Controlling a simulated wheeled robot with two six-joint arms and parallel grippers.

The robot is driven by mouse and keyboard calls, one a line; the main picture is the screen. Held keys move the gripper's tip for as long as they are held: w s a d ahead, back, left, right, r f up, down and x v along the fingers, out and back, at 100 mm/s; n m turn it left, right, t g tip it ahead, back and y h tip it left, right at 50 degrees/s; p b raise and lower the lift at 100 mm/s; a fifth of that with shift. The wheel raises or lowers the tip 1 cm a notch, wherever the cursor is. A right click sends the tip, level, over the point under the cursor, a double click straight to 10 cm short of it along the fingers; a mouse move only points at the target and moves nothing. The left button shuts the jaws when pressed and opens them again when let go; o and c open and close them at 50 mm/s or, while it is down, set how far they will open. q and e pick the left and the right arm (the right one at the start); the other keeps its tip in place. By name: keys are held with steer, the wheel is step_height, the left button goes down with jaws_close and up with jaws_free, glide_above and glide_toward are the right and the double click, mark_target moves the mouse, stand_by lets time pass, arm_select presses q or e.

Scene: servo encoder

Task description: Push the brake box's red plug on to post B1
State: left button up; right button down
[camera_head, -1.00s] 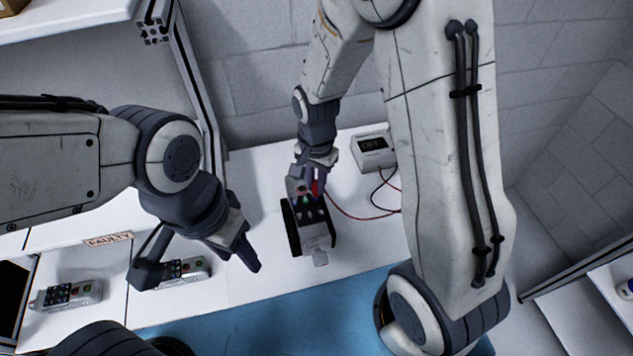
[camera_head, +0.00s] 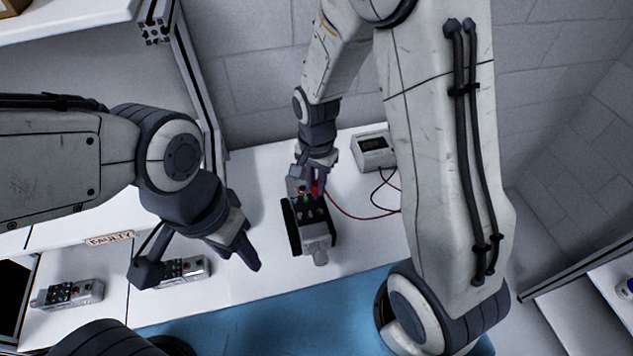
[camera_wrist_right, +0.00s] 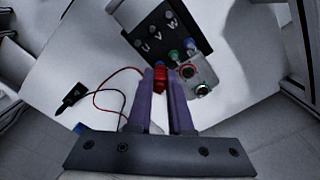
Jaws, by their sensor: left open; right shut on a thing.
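The brake box (camera_head: 373,150) is a pale box with a dark display, standing at the back right of the white bench. Its red plug (camera_wrist_right: 160,78) is between my right gripper's purple fingers in the right wrist view. My right gripper (camera_head: 314,190) is shut on it, at the back end of a grey and black motor unit (camera_head: 314,236). In the right wrist view the plug tip is beside the unit's coloured posts (camera_wrist_right: 183,53); I cannot tell whether it is seated. No B1 label is readable. My left gripper (camera_head: 203,268) is open and empty at the left.
A loose black plug (camera_wrist_right: 72,95) on a black lead lies on the bench. Two small units, one (camera_head: 68,294) at far left and one (camera_head: 186,271) near my left gripper, lie near a "FAULTY" label (camera_head: 109,239). A blue mat (camera_head: 250,318) runs along the front.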

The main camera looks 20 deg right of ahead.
steer(key=shift+f, duration=0.2)
stand_by(0.6)
steer(key=c, duration=0.8)
jaws_free()
steer(key=shift+o, duration=0.2)
steer(key=shift+r, duration=0.1)
step_height(320, 180, up, 7)
steer(key=p, duration=0.6)
